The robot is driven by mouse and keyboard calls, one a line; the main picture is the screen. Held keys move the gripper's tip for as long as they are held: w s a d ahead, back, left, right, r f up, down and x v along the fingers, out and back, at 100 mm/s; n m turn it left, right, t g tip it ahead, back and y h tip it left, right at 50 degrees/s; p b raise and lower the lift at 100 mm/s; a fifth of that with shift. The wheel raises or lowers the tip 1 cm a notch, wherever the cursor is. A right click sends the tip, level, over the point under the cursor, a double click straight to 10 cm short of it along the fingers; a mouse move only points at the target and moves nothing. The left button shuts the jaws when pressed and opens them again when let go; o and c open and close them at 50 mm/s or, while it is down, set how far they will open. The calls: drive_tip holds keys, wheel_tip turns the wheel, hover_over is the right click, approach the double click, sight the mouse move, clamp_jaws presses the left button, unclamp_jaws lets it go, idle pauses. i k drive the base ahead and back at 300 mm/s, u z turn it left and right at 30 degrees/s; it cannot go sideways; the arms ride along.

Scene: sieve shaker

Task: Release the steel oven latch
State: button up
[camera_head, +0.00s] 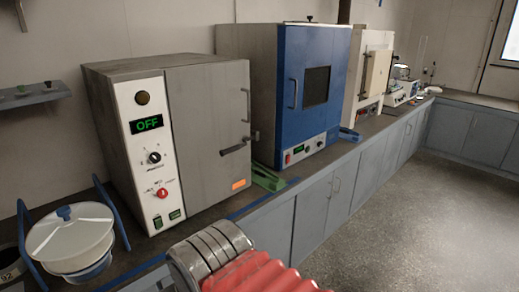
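The steel oven (205,130) stands on the counter at the left. It has a grey door and a white control panel (153,150) whose green display reads OFF. The door looks closed. A dark lever-like latch (235,148) sits low near the door's right edge, with a small catch (255,135) beside it. A vertical handle (247,105) is above the latch. Whether the latch is engaged is too small to tell. My gripper is not in view.
A blue-fronted oven (310,100) stands to the right, and a beige unit (372,70) beyond it. Green clamp-like pieces (267,178) lie between the ovens. A white lidded bowl (70,237) in a blue frame stands at front left. The floor (420,210) at right is clear.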

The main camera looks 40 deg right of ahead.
sight(222, 154)
drive_tip(key=z, duration=1.45)
drive_tip(key=k, duration=0.9)
drive_tip(key=z, duration=0.55)
drive_tip(key=k, duration=0.45)
drive_tip(key=u, duration=0.15)
drive_tip(key=i, duration=1.15)
drive_tip(key=u, duration=1)
drive_tip(key=i, duration=0.55)
drive_tip(key=u, duration=0.35)
